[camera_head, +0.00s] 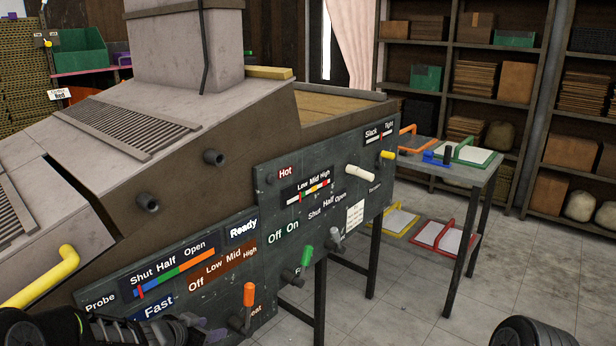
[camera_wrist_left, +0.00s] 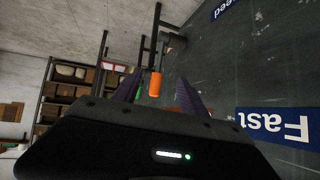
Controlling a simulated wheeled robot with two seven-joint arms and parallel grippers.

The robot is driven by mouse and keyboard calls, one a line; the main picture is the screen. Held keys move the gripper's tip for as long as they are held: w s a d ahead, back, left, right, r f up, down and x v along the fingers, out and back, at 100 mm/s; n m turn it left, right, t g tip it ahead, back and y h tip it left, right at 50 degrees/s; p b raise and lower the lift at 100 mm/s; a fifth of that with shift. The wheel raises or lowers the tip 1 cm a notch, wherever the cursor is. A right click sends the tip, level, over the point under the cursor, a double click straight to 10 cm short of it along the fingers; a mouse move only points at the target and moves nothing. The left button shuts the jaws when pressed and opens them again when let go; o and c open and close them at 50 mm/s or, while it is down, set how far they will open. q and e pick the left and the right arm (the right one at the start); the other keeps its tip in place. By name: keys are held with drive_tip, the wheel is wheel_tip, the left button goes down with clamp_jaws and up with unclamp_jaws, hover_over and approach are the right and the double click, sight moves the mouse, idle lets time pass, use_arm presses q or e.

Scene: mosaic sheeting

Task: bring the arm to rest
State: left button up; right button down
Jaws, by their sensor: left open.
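My left gripper (camera_head: 208,328) is low at the left of the head view, in front of the machine's dark control panel (camera_head: 340,215). In the left wrist view its two dark fingers (camera_wrist_left: 160,92) stand apart with nothing held between them. The orange-handled lever (camera_head: 249,294) is just to the right of the gripper in the head view. The orange handle also shows between the fingers in the left wrist view (camera_wrist_left: 155,84), beyond the tips; contact cannot be made out. My right gripper is not in view.
A yellow handle (camera_head: 45,277) sticks out above my left arm. A green lever (camera_head: 307,255) and a grey lever (camera_head: 335,239) stick out further right. A side table (camera_head: 473,170) with coloured-handled frames stands beyond the panel. Open floor (camera_head: 410,310) lies at the lower right.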

use_arm(q)
drive_tip(key=s+d+f+n+g, duration=0.2)
drive_tip(key=s+d+f+n, duration=0.1)
drive_tip(key=s+d+f, duration=0.5)
drive_tip(key=s+d+f+n+g, duration=0.1)
drive_tip(key=s+d+f+g, duration=0.1)
drive_tip(key=s, duration=0.8)
drive_tip(key=s+d+f+n+g, duration=0.2)
drive_tip(key=s+d+f, duration=0.2)
drive_tip(key=s+f, duration=0.3)
drive_tip(key=s+d+f+n+g, duration=0.1)
drive_tip(key=s+d+f+g, duration=0.2)
drive_tip(key=s, duration=1)
drive_tip(key=x, duration=0.2)
drive_tip(key=shift+s+f, duration=0.15)
drive_tip(key=shift+f, duration=0.1)
